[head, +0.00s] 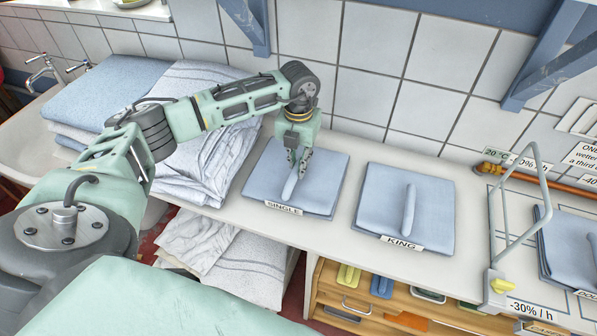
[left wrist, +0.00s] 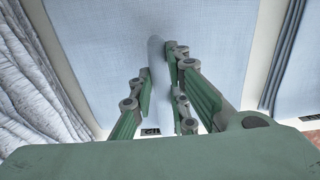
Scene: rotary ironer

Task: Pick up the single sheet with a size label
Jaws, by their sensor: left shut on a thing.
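The single sheet (head: 322,178) is a folded light-blue square with a "SINGLE" label (head: 283,208) on its front edge. It lies flat on the white counter, and a raised padded ridge (head: 289,188) runs along its top. My left gripper (head: 295,173) comes down from above, its fingers shut on the ridge's rear part. In the left wrist view, the sheet (left wrist: 100,45) spreads below and the fingers stand on both sides of the ridge (left wrist: 156,58). The label is mostly hidden there. My right gripper is not in view.
A similar sheet labelled "KING" (head: 380,205) lies to the right, with bare counter between. Striped towels (head: 200,160) and a blue folded stack (head: 110,90) are at left. A thin metal frame (head: 501,225) stands at right. The tiled wall (head: 380,60) is behind.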

